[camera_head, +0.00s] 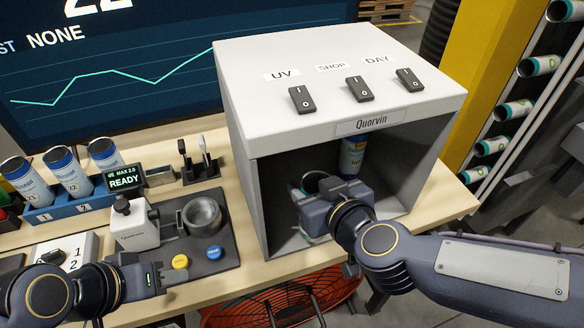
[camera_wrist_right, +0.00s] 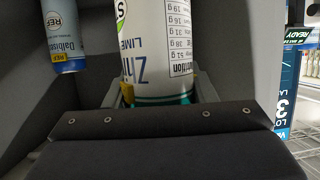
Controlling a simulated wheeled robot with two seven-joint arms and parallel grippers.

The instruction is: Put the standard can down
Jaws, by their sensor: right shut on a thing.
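My right gripper (camera_head: 318,208) is inside the grey booth (camera_head: 240,120) and is shut on a white can with a teal rim (camera_wrist_right: 155,45). In the wrist view its label shows "LIME" and a nutrition table. In the head view the gripper hides most of this can, and I cannot tell whether its base touches the booth floor. A blue and white can marked REF (camera_wrist_right: 62,35) is behind it; it also shows in the head view (camera_head: 352,155). I see no label saying "standard". My left gripper (camera_head: 165,281) is low over the table front, its opening unclear.
The booth has side walls, a roof and switches marked UV, SHOP and DAY. A can rack stands far right.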

